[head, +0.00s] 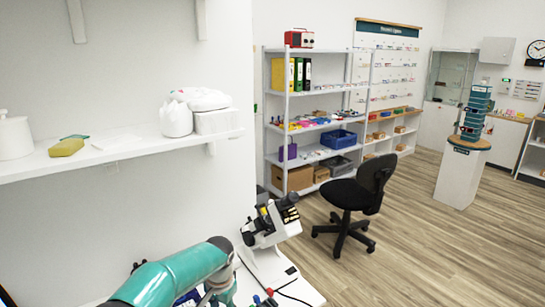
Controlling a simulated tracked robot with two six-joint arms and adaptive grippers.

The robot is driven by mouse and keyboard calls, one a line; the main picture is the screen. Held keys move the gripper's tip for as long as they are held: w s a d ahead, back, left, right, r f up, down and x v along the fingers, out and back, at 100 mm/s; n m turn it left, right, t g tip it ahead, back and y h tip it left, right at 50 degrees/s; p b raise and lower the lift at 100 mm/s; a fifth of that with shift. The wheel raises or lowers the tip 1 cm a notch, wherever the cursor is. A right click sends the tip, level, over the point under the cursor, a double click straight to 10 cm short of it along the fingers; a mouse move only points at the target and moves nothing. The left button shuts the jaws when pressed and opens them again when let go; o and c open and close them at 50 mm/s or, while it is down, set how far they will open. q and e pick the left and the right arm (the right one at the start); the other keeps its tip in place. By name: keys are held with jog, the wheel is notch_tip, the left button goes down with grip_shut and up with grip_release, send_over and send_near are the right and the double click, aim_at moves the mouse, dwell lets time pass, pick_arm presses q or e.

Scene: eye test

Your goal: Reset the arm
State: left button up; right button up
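A teal arm (172,277) comes in from the bottom left, and I take it to be my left arm. It rises to a rounded elbow joint and then bends down out of the bottom edge. Its gripper is not in view. My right arm and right gripper do not show in the head view.
A white microscope-like instrument (272,222) stands just right of the arm on a white table (308,291) with cables. A wall shelf (130,152) is above. A black office chair (358,195), shelving rack (287,108) and display pedestal (462,172) stand beyond.

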pick_arm(q)
jog(key=s+d+f+h, duration=0.2)
jog(key=s+f, duration=0.4)
jog(key=f, duration=0.5)
jog(key=s+f+n+h, duration=0.1)
jog(key=s+f+n, duration=0.3)
jog(key=s, duration=0.9)
jog(key=s+f+n+h, duration=0.2)
jog(key=s+f+n, duration=0.25)
jog(key=s, duration=0.95)
notch_tip(320, 180, down, 10)
jog(key=b, duration=0.9)
jog(key=shift+a+r+m+g, duration=0.25)
jog(key=shift+a+m+g, duration=0.1)
jog(key=shift+a+g, duration=0.05)
